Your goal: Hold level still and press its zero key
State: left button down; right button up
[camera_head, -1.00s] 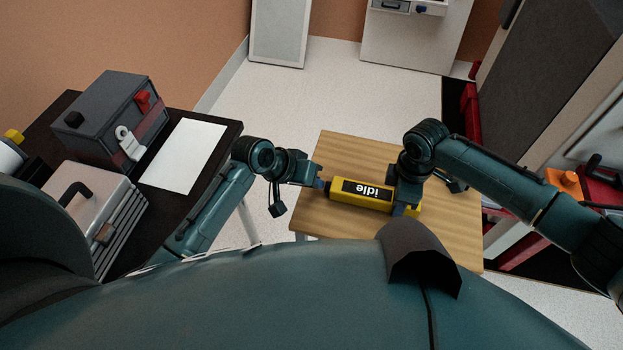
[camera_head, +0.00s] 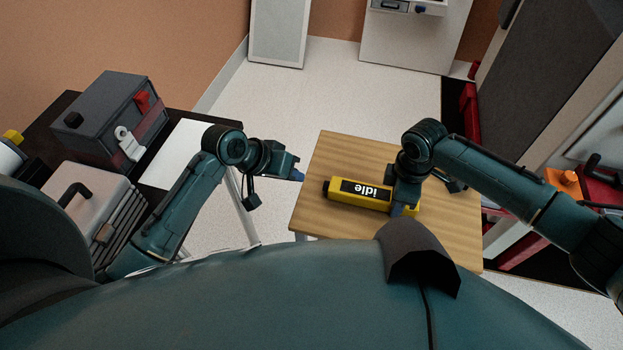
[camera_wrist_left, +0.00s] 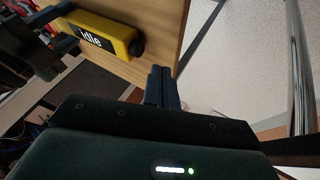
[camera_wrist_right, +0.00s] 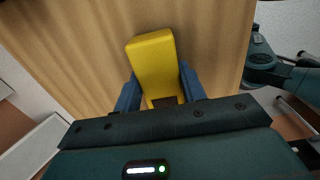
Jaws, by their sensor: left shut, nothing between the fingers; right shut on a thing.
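The yellow level (camera_head: 357,201) lies on the small wooden table, and its dark display reads "idle". It also shows in the left wrist view (camera_wrist_left: 104,36) with a dark knob-like end facing my left gripper. My right gripper (camera_head: 405,208) is shut on the level's right end; in the right wrist view the blue fingers (camera_wrist_right: 160,95) clasp the yellow body (camera_wrist_right: 155,62) from both sides. My left gripper (camera_head: 298,175) is shut and empty, left of the level and apart from it. Its closed fingers (camera_wrist_left: 162,88) show in the left wrist view. The zero key cannot be made out.
The wooden table (camera_head: 340,150) is otherwise clear. At the left a dark table holds a grey box (camera_head: 105,115), a light ribbed case (camera_head: 90,215) and a white sheet (camera_head: 175,155). Red parts and an orange block (camera_head: 565,182) lie at the right.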

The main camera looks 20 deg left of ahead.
pick_arm(q)
jog(key=v, duration=0.6)
pick_arm(e)
jog(key=shift+d, duration=0.2)
pick_arm(q)
jog(key=shift+a, duration=0.1)
pick_arm(e)
jog(key=o, duration=1.2)
notch_tip(320, 180, up, 12)
